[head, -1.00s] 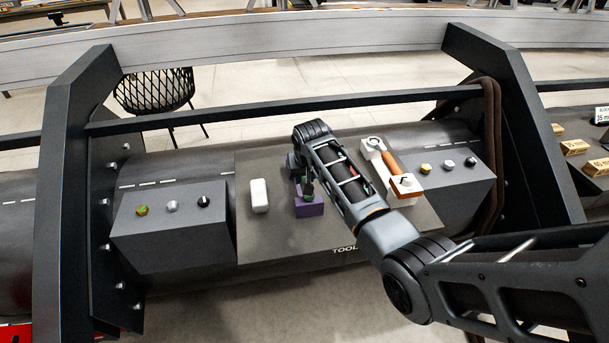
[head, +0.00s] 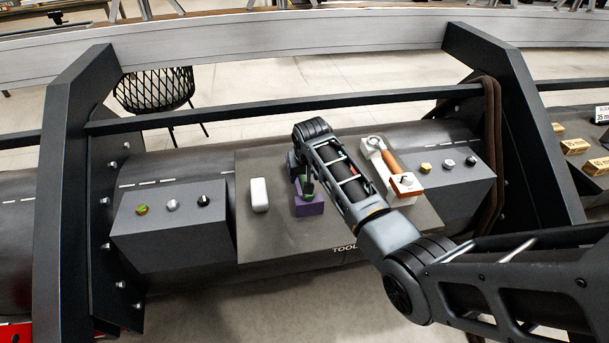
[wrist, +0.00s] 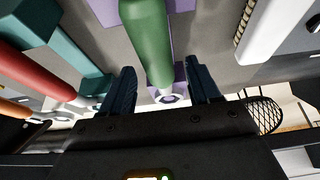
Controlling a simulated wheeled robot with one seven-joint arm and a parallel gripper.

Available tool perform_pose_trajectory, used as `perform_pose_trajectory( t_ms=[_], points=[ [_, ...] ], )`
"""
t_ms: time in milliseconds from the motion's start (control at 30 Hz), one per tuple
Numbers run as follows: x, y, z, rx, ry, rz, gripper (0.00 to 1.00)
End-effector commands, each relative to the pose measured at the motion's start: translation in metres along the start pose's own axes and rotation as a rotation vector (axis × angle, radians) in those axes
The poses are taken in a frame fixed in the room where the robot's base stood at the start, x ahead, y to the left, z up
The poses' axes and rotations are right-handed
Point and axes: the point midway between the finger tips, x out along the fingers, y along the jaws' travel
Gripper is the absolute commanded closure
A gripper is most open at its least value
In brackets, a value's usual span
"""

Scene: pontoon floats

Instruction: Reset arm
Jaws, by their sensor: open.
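My gripper (wrist: 158,92) is open in the wrist view, its two dark fingers on either side of a green cylindrical handle (wrist: 148,40). The gap beside each finger shows, so the handle is not clamped. The green piece stands in a purple block (head: 309,205) on the tool panel in the head view. My arm reaches in from the right, and its end hides part of the green piece there.
A white block (head: 259,195) lies left of the purple block. A white holder with an orange-brown handle (head: 390,163) stands right of my arm. Grey boxes with knobs (head: 172,230) flank the panel. A dark rail (head: 270,109) crosses behind, between dark frame posts (head: 72,180).

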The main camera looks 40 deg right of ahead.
Motion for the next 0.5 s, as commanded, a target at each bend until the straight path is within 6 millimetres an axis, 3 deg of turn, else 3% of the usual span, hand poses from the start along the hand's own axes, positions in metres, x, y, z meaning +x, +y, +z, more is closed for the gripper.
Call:
perform_pose_trajectory(
  t_ms=[500],
  points=[
    [-0.068, 0.0, 0.0, 0.0, 0.001, 0.0, 0.39]
  ],
)
